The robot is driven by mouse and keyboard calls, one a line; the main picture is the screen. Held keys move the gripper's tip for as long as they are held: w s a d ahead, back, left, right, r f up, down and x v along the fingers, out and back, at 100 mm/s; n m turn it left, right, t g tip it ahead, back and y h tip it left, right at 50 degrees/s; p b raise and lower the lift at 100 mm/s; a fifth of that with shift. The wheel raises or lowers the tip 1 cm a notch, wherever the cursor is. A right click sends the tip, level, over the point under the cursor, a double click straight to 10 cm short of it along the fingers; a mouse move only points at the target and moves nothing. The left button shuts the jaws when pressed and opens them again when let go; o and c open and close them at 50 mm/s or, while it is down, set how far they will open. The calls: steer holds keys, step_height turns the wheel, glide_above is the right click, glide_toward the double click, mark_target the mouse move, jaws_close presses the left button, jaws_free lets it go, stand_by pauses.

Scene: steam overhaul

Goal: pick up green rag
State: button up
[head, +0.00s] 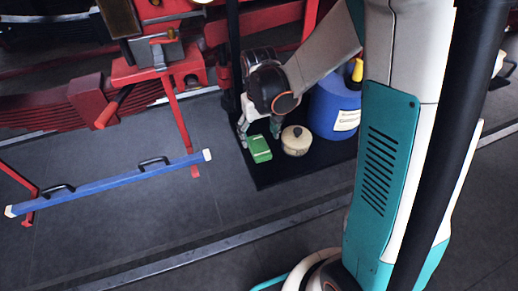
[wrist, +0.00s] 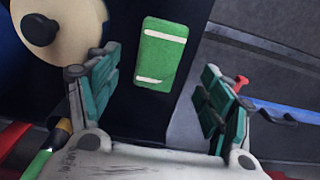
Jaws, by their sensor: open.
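The green rag (head: 259,149) lies flat on a black mat or tray (head: 277,176) in the head view. It is a folded green rectangle with pale stripes near both ends. In the wrist view the green rag (wrist: 161,54) lies ahead of my fingers, between their lines and nearer the left one. My gripper (head: 259,132) is above and just behind the rag in the head view. In the wrist view my gripper (wrist: 152,88) is open and empty, its teal-padded fingers wide apart and not visibly touching the rag.
A cream round pot (head: 296,141) with a dark knob stands right of the rag; it also shows in the wrist view (wrist: 72,28). A blue drum (head: 335,106) stands behind it. A blue bar with black handles (head: 110,184) is at left. Grey floor lies in front.

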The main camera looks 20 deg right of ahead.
mark_target(259, 146)
step_height(259, 146, down, 5)
steer(key=shift+w+d+b, duration=0.1)
steer(key=shift+b, duration=0.75)
steer(key=shift+r, duration=0.1)
steer(key=c, duration=1.1)
steer(key=shift+c, duration=0.2)
step_height(259, 146, up, 20)
steer(key=p, duration=0.5)
